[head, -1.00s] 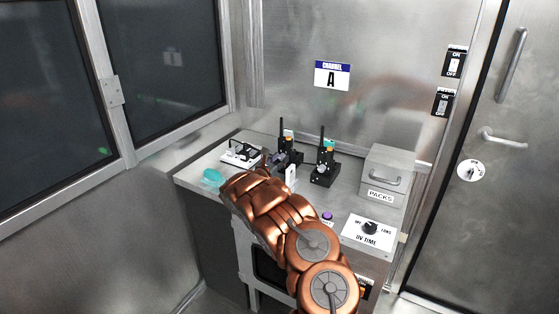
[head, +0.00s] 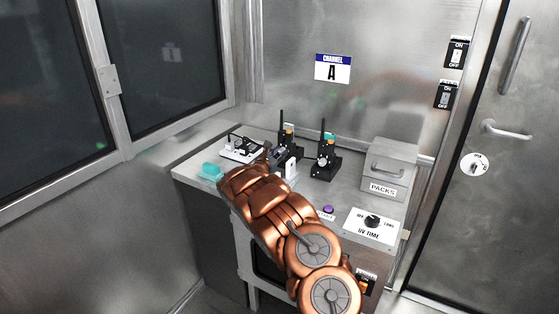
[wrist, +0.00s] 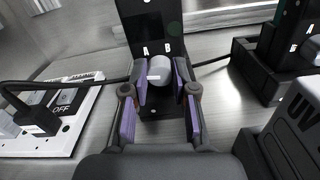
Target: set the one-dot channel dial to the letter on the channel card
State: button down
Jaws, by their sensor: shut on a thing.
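The channel card (head: 332,68) on the back wall reads A. Two black radios with antennas stand on the bench: the left radio (head: 287,138) and the right radio (head: 326,160). My gripper (head: 279,156) is at the left radio and hides part of its front. In the wrist view my gripper (wrist: 162,85) has its purple-padded fingers shut on a grey round dial (wrist: 160,68) on the black radio (wrist: 150,25). The dial bears a pale mark. I cannot make out any dots.
A white power strip (head: 241,149) and a teal object (head: 211,171) lie left of my gripper. The PACKS box (head: 389,171), a purple button (head: 328,209) and the UV TIME panel (head: 371,228) are to the right. A second radio's dark base (wrist: 255,75) is close on the right.

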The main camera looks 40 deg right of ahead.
jog(key=m+b, duration=0.2)
jog(key=b, duration=0.3)
jog(key=m+b, duration=0.2)
jog(key=b, duration=0.3)
jog(key=shift+f+m, duration=0.3)
jog(key=shift+f, duration=0.1)
jog(key=m+b, duration=0.1)
jog(key=b, duration=0.1)
jog(key=m+b, duration=0.1)
jog(key=b, duration=0.1)
jog(key=shift+s+r+m, duration=0.1)
jog(key=shift+r+m, duration=0.15)
jog(key=shift+m, duration=0.05)
jog(key=shift+d+r+b, duration=0.1)
jog(key=shift+b, duration=0.35)
jog(key=c, duration=0.9)
grip_release()
jog(key=shift+r+p, duration=0.15)
jog(key=shift+p, duration=0.75)
